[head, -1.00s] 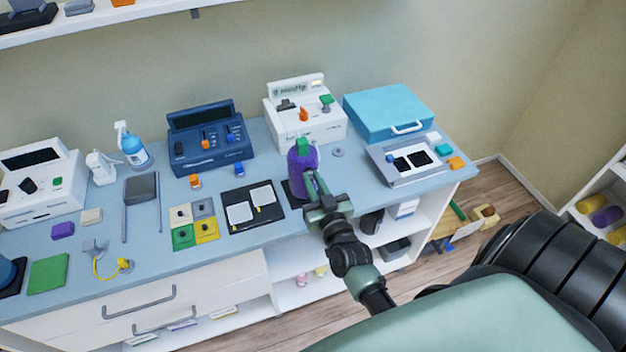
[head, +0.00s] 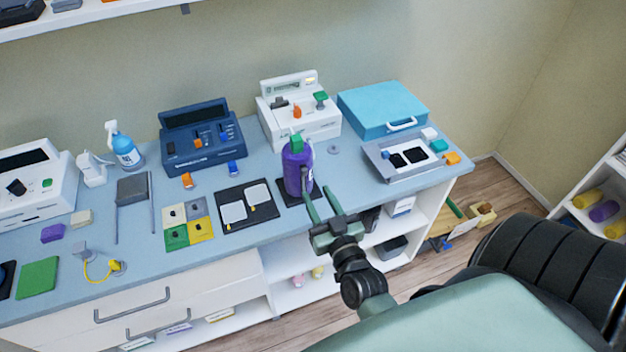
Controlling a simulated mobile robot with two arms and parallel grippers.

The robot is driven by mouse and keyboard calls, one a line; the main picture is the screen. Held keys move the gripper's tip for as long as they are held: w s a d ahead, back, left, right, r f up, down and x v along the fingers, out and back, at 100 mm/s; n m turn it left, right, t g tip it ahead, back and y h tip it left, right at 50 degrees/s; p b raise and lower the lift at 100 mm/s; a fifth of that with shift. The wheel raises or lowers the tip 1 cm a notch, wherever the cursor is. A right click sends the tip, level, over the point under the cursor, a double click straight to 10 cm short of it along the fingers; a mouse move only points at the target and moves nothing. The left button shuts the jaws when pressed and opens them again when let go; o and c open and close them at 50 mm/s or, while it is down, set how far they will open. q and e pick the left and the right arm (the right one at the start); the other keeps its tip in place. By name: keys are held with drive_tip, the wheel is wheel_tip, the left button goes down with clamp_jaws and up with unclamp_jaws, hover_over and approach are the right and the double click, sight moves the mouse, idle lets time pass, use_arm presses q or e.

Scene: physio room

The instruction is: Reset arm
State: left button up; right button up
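My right gripper (head: 322,200) is in front of the purple bottle with a green cap (head: 297,168). Its two fingers are spread apart with nothing between them, pointing up toward the bench. The bottle stands upright on a small black mat (head: 287,194) on the blue-grey worktop (head: 341,176). The left fingertip lies close to the bottle's lower right side in the picture; I cannot tell whether they touch. My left gripper is not in view.
Behind the bottle stand a white device (head: 299,116) and a dark blue device (head: 200,140). A blue case (head: 383,106) and a grey tray (head: 403,160) are to the right. A black pad (head: 233,225) with white electrodes lies left of the bottle. Open floor lies right of the bench.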

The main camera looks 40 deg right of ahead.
drive_tip(key=shift+s, duration=0.2)
idle(0.4)
drive_tip(key=s+a+f+n+g+y+b, duration=0.1)
drive_tip(key=s+a+f+g+y, duration=0.15)
drive_tip(key=f, duration=0.95)
drive_tip(key=s+a+f+n+g+y+b, duration=0.1)
drive_tip(key=s+a+f+g+b, duration=0.2)
drive_tip(key=f, duration=0.8)
drive_tip(key=s+a+f+n+g+y, duration=0.15)
drive_tip(key=s+a+f, duration=0.25)
drive_tip(key=f, duration=0.8)
drive_tip(key=s+d+f+n+g+b, duration=0.1)
drive_tip(key=s+f+g, duration=0.3)
drive_tip(key=s+f, duration=0.6)
drive_tip(key=s+d+f+g+b, duration=0.1)
drive_tip(key=s+f+g, duration=0.4)
drive_tip(key=s+f, duration=0.5)
drive_tip(key=s, duration=0.7)
drive_tip(key=shift+d+n+h+b, duration=0.3)
drive_tip(key=shift+n+b, duration=0.05)
